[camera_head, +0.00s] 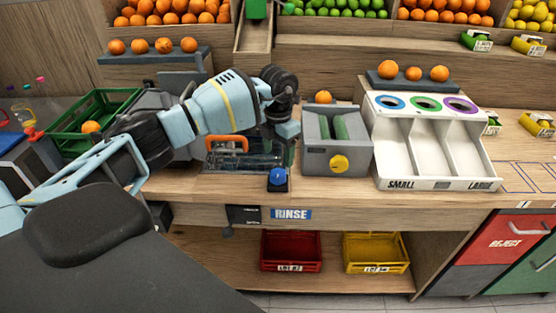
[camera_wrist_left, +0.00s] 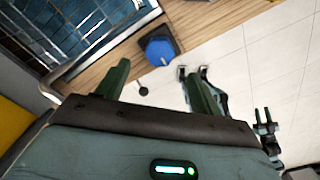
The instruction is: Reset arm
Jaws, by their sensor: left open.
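My left arm (camera_head: 225,103) reaches in from the left over the counter and bends down at its black wrist. My left gripper (camera_wrist_left: 157,75) is open and empty in the left wrist view, its two dark green fingers spread apart. In the head view its hand (camera_head: 287,129) hangs above the counter between the rinse basin and the grey roller machine; its fingers are hard to make out there. A blue button (camera_head: 277,176) on a dark block lies below it; the button (camera_wrist_left: 159,50) also shows beyond the fingers in the wrist view. My right gripper is not in view.
The rinse basin (camera_head: 225,161) with an orange handle is left of the button. The grey roller machine (camera_head: 336,163) and white sorting tray (camera_head: 432,182) stand to the right. A green crate (camera_head: 72,124) is at left. Red (camera_head: 291,250) and yellow (camera_head: 375,252) crates sit below.

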